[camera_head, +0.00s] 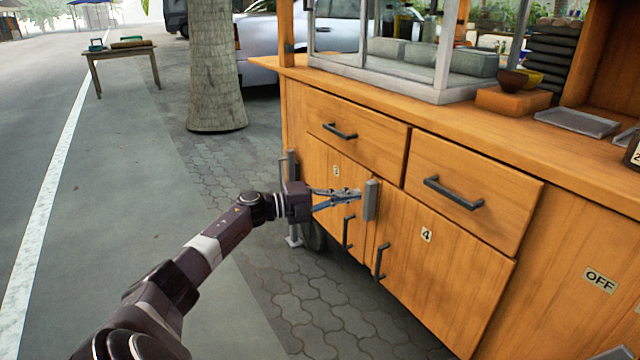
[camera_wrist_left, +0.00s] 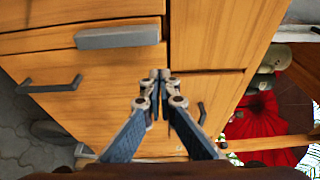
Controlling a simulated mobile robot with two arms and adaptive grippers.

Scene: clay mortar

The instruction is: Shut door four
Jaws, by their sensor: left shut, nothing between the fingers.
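Door four (camera_head: 450,268) is a wooden cabinet door with a small label "4" (camera_head: 426,235) and a dark vertical handle (camera_head: 381,262) near its left edge. In the head view it looks flush with the cart front, with no clear gap around it. My left gripper (camera_head: 358,193) is shut and empty. Its fingertips point at the cart front beside an upright grey block (camera_head: 371,200), near door four's upper left edge; contact cannot be told. In the left wrist view the closed fingertips (camera_wrist_left: 160,75) are in front of wood panels. My right gripper is not in view.
A neighbouring door (camera_head: 325,195) with its own handle (camera_head: 347,232) is left of door four. Two drawers (camera_head: 462,190) (camera_head: 355,128) are above. An "OFF" label (camera_head: 599,280) is at right. The countertop (camera_head: 440,115) overhangs; open paving (camera_head: 310,300) lies in front.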

